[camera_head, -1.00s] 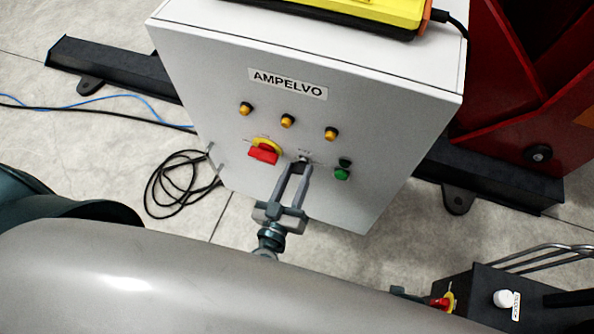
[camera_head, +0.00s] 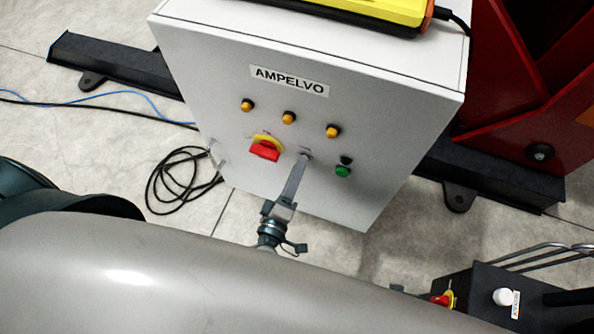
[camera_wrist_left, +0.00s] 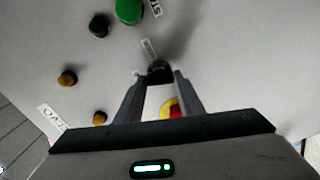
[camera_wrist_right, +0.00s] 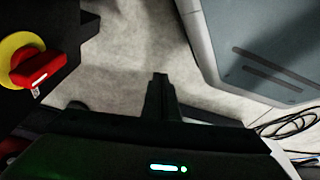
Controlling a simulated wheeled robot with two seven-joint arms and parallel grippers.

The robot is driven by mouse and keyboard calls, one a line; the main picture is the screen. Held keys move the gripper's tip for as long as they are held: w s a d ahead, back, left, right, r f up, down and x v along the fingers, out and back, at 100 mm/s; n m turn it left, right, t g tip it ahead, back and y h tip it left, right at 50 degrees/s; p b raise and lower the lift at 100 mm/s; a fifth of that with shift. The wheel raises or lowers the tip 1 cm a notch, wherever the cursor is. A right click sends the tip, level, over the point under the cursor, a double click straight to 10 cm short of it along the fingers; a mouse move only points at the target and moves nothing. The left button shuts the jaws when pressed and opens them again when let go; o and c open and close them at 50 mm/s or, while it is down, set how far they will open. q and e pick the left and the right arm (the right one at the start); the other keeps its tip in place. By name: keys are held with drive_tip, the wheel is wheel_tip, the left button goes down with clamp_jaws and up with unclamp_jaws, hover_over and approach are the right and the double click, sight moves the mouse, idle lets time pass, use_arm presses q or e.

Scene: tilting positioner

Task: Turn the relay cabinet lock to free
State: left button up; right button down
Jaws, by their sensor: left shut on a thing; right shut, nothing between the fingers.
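The relay cabinet (camera_head: 240,180) is a light grey box labelled AMPELVO. Its lock (camera_wrist_left: 158,70) is a small dark round part low on the panel, between the red-and-yellow rotary switch (camera_head: 265,150) and the green button (camera_head: 343,171). My left gripper (camera_head: 303,158) reaches the panel at the lock. In the left wrist view its two fingers (camera_wrist_left: 158,80) are shut on the lock, one on each side. In the head view the fingers largely hide the lock, so its pointer is not readable. My right gripper (camera_wrist_right: 160,78) is shut and empty, away from the cabinet front.
Several amber lamps (camera_head: 288,118) sit above the switch. A yellow device (camera_head: 370,12) lies on the cabinet top. Black cable (camera_head: 178,180) coils on the floor. A dark box (camera_head: 480,285) with a red-and-yellow switch (camera_wrist_right: 35,65) stands near my right gripper.

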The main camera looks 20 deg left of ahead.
use_arm(q)
drive_tip(key=shift+f+n+b, duration=0.1)
drive_tip(key=shift+n+b, duration=0.25)
drive_tip(key=shift+n, duration=1.35)
use_arm(e)
drive_tip(key=shift+w+a+r, duration=0.1)
drive_tip(key=shift+w+r, duration=0.15)
drive_tip(key=shift+r, duration=0.45)
drive_tip(key=shift+w+a+r, duration=0.1)
drive_tip(key=shift+w+r, duration=0.1)
drive_tip(key=shift+r, duration=0.5)
use_arm(q)
drive_tip(key=o, duration=1.1)
drive_tip(key=shift+c, duration=0.2)
use_arm(e)
drive_tip(key=shift+s+f, duration=0.1)
use_arm(q)
drive_tip(key=s+b, duration=0.2)
drive_tip(key=s, duration=1.5)
drive_tip(key=shift+s+a, duration=0.2)
drive_tip(key=shift+a, duration=0.15)
use_arm(e)
drive_tip(key=w+v, duration=0.1)
drive_tip(key=v, duration=0.6)
drive_tip(key=shift+w+a, duration=0.3)
drive_tip(key=shift+w, duration=0.4)
